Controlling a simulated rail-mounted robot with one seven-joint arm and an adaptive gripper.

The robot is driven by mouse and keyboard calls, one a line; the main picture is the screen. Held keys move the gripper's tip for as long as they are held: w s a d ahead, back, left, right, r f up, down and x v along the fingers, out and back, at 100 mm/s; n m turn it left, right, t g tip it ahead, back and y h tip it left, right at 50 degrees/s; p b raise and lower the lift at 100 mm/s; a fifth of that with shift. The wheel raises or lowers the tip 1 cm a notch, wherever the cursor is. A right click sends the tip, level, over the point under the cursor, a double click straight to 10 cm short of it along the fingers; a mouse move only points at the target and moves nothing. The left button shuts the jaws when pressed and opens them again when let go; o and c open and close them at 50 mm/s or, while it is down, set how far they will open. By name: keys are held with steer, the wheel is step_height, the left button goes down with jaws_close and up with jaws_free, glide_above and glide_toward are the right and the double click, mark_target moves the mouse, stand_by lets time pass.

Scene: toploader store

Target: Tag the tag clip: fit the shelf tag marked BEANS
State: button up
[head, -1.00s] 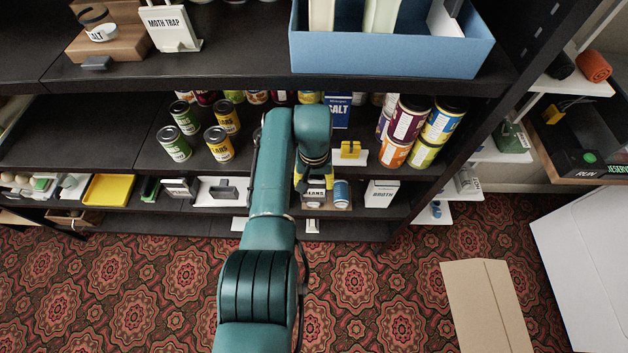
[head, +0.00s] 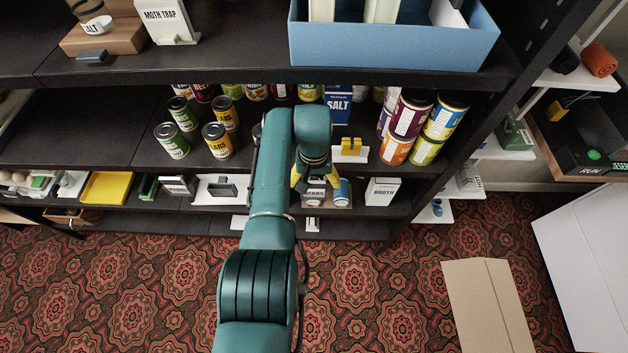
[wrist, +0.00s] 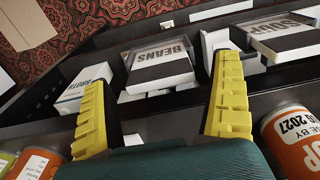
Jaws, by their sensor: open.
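The white BEANS tag (wrist: 160,76) lies between and beyond my fingertips in the wrist view, its lettering upside down. In the head view the BEANS tag (head: 314,194) is partly covered by my gripper (head: 312,180). My gripper (wrist: 163,66) is open and empty, its yellow ribbed fingers on either side of the tag; I cannot tell whether either touches it. A yellow clip-like piece (head: 351,146) stands on a white base on the shelf above, right of my gripper; I cannot tell whether it is the tag clip.
A white BROTH tag (wrist: 84,88) is left of BEANS and a SOUP tag (wrist: 285,38) right of it in the wrist view. Tall cans (head: 410,115) stand at the shelf's right. Clear carpet (head: 370,290) lies in front.

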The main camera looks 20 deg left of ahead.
steer(key=shift+r, duration=0.1)
step_height(320, 180, up, 12)
stand_by(0.7)
